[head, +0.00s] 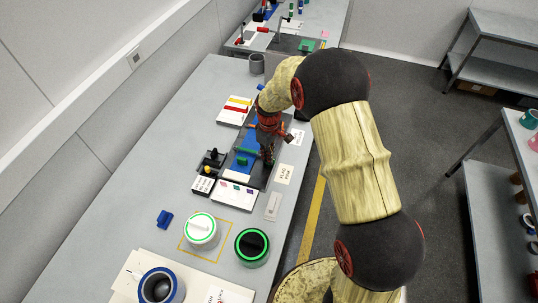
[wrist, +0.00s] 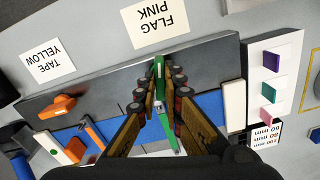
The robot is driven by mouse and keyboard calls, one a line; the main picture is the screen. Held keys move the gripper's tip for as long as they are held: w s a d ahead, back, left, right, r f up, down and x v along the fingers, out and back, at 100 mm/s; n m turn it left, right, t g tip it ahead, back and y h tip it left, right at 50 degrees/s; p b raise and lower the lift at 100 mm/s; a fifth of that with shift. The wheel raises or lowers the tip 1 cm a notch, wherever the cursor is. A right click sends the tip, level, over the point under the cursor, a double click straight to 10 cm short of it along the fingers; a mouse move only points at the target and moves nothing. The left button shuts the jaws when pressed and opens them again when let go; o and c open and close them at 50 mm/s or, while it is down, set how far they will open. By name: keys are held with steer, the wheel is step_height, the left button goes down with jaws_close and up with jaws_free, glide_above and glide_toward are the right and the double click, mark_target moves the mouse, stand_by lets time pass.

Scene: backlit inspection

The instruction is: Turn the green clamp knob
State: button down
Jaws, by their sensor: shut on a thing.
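The green clamp knob (wrist: 160,70) shows in the wrist view as a narrow green bar between the two fingers. My gripper (wrist: 162,88) is shut on it, with dark finger pads on both sides. The knob is over the edge of a dark grey plate (wrist: 110,88) with blue areas below. In the head view my gripper (head: 268,158) reaches down over the fixture in the middle of the bench. The fingers and arm hide part of the knob, and its turn angle cannot be told.
An orange knob (wrist: 58,107) sits on the same plate. A white container (head: 201,231) and a black-topped one with a green rim (head: 251,247) stand nearer on the bench.

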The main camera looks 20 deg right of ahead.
steer(key=m+p, duration=0.1)
steer(key=m, duration=1)
steer(key=shift+m+p, duration=0.4)
steer(key=shift+m, duration=1.5)
steer(key=c, duration=2)
jaws_free()
steer(key=shift+c, duration=0.2)
steer(key=shift+o, duration=0.6)
